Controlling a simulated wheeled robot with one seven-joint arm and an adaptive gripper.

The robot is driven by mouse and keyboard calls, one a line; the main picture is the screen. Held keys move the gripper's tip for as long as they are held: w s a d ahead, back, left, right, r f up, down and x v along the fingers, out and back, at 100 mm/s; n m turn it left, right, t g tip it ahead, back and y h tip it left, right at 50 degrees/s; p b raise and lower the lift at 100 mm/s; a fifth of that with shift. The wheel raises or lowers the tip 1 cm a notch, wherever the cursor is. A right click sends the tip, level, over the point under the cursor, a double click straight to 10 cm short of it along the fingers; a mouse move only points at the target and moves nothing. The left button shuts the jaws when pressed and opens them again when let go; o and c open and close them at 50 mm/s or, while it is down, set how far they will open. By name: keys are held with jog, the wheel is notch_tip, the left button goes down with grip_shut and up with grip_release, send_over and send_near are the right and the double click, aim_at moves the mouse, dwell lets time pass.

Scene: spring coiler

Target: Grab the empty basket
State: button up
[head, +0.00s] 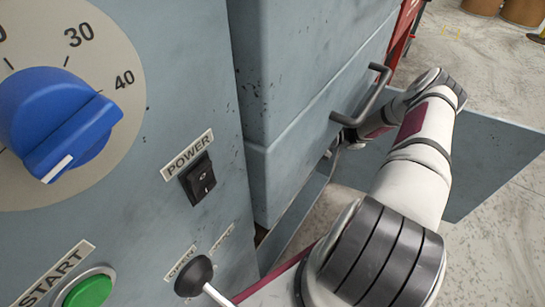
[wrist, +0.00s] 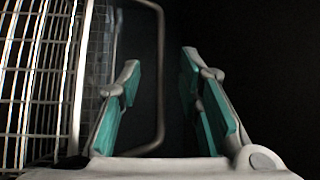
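A wire mesh basket (wrist: 82,85) fills the left side of the wrist view. A bent metal loop (wrist: 161,105), which looks like its handle, sticks out to the right of the mesh. My gripper (wrist: 160,68) is open, with its teal-padded fingers spread apart. The loop's outer bar appears between the fingers, and I cannot tell whether they touch it. The left finger is close beside the basket's edge. Most of the basket's inside is out of view. In the head view my gripper and the basket are hidden behind the machine.
A blue-grey machine (head: 300,60) stands close on the left, with a blue dial (head: 55,115), power switch (head: 199,180), green start button (head: 88,291) and black-knobbed lever (head: 193,276). A bent metal handle (head: 375,92) and a flat panel (head: 490,165) are near my arm.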

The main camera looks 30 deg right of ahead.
jog(key=b+x, duration=0.1)
jog(key=x, duration=0.4)
jog(key=shift+w+a+r, duration=0.1)
jog(key=shift+w+a, duration=0.05)
jog(key=shift+a, duration=0.1)
grip_shut()
